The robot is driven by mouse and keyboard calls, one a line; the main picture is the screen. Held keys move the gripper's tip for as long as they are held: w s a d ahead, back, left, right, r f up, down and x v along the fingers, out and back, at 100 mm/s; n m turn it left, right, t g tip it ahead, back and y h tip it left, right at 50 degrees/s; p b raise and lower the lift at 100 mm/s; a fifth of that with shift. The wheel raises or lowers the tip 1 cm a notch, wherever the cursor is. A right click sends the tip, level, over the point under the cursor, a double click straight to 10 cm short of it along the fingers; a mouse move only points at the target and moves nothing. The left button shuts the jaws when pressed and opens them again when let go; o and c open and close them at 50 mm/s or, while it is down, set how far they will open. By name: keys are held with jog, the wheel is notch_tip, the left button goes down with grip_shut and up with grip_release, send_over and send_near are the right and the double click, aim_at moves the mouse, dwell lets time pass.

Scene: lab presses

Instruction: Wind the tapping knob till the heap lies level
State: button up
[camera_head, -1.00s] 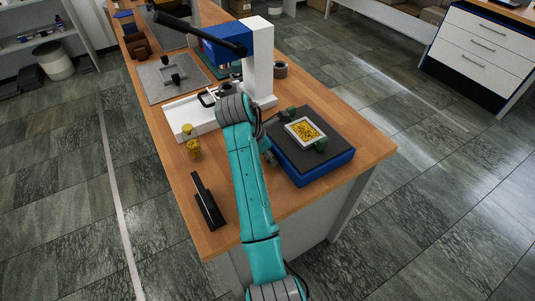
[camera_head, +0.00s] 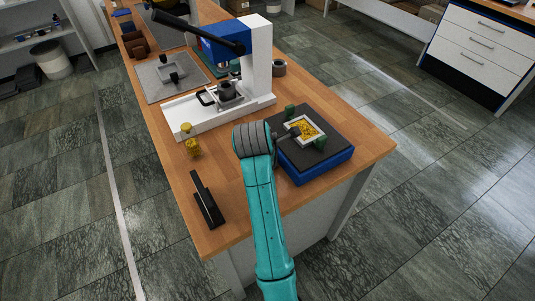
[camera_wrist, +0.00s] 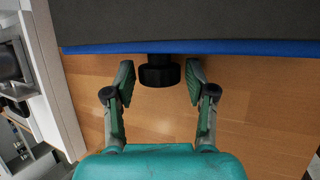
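The yellow heap (camera_head: 304,132) lies in a white frame on the dark top of a blue-sided box (camera_head: 318,172). Two green blocks stand at the frame's edges. It is too small to tell how level the heap is. In the wrist view the black tapping knob (camera_wrist: 159,76) sticks out from the box's blue side (camera_wrist: 225,48). My gripper (camera_wrist: 160,83) is open, with one finger on each side of the knob and a visible gap on both sides. In the head view my arm hides the knob and most of my gripper.
A white press (camera_head: 258,55) with a long black lever stands behind, left of the box. A yellow-filled jar (camera_head: 193,147) and a black stand (camera_head: 207,200) are left of my arm. The wooden table's (camera_head: 372,146) right corner is bare.

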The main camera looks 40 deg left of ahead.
jog(key=shift+r, duration=0.1)
jog(key=v, duration=1.2)
jog(key=shift+w, duration=0.1)
